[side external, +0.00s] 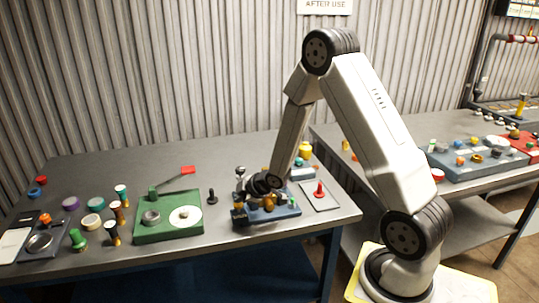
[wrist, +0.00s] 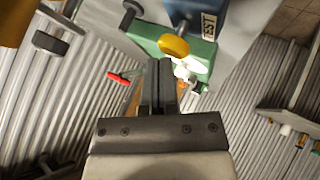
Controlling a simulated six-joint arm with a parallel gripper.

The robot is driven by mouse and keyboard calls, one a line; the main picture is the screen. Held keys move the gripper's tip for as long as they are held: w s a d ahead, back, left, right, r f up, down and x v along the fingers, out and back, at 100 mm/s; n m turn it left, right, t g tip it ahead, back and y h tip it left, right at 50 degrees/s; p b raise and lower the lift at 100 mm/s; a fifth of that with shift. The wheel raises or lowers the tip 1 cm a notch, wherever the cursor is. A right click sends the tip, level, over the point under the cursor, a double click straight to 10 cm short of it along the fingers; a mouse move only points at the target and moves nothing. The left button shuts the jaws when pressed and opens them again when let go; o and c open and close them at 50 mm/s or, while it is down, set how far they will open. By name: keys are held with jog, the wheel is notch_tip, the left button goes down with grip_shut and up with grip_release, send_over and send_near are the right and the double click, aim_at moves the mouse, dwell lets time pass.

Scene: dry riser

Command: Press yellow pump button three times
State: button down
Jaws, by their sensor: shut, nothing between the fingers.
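A yellow round button (wrist: 173,46) sits by a green body (wrist: 203,58) in the wrist view, just beyond my fingertips. My gripper (wrist: 160,63) has its two dark fingers together, with nothing between them. The fingertips look close to the button, but I cannot tell whether they touch it. In the side view my gripper (side external: 262,184) points down and left over a blue-grey fixture (side external: 285,212) near the table's front edge. I cannot clearly pick out the yellow button there.
A green plate (side external: 150,233) with a white disc stands left of my gripper. A red-tipped lever (side external: 187,170) rises behind it. A grey plate with a red post (side external: 319,190) lies to the right. Several small knobs crowd the table's left side. The back left tabletop is clear.

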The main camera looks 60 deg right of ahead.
aim_at(241, 204)
jog(key=shift+r, duration=0.55)
jog(key=shift+r, duration=0.15)
jog(key=shift+r, duration=2.35)
jog(key=shift+r, duration=0.1)
dwell(1.0)
notch_tip(241, 204, up, 4)
jog(key=shift+f, duration=0.2)
jog(key=shift+f, duration=0.1)
dwell(0.5)
jog(key=shift+f, duration=4.3)
